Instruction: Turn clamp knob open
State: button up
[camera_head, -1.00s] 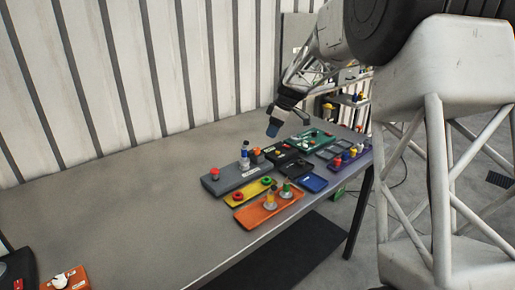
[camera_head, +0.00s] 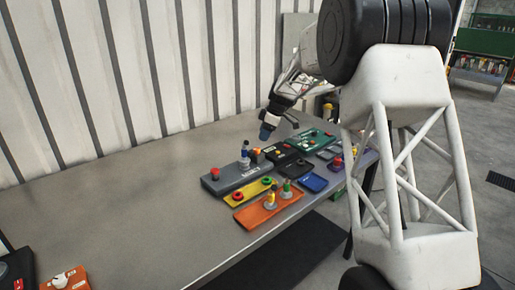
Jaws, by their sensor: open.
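My gripper (camera_head: 267,132) hangs from my arm above the back of the table, pointing down, dark and small. It is empty, above and behind the grey panel (camera_head: 228,184). I cannot tell for certain which part is the clamp knob. The grey panel carries a red knob (camera_head: 215,172) and an upright part with a blue and white body (camera_head: 245,160). An orange panel with a white knob (camera_head: 60,281) is at the bottom left, cut by the picture edge. My gripper touches none of these.
A yellow panel (camera_head: 238,199), an orange tray (camera_head: 250,219) with upright pegs, a blue tray (camera_head: 313,183) and a green panel (camera_head: 322,138) crowd the right of the table (camera_head: 120,215). A ribbed wall (camera_head: 120,70) stands behind.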

aim_at(257, 148)
jog(key=shift+x, duration=3.75)
jog(key=c, duration=0.9)
jog(key=shift+m, duration=0.4)
jog(key=m+t, duration=0.2)
jog(key=m, duration=0.3)
jog(key=shift+s+r, duration=0.1)
jog(key=shift+a+m+t+h, duration=0.1)
jog(key=shift+m+t+h, duration=0.3)
jog(key=shift+m, duration=0.75)
jog(key=shift+m+t+h, duration=0.4)
jog(key=shift+m, duration=0.75)
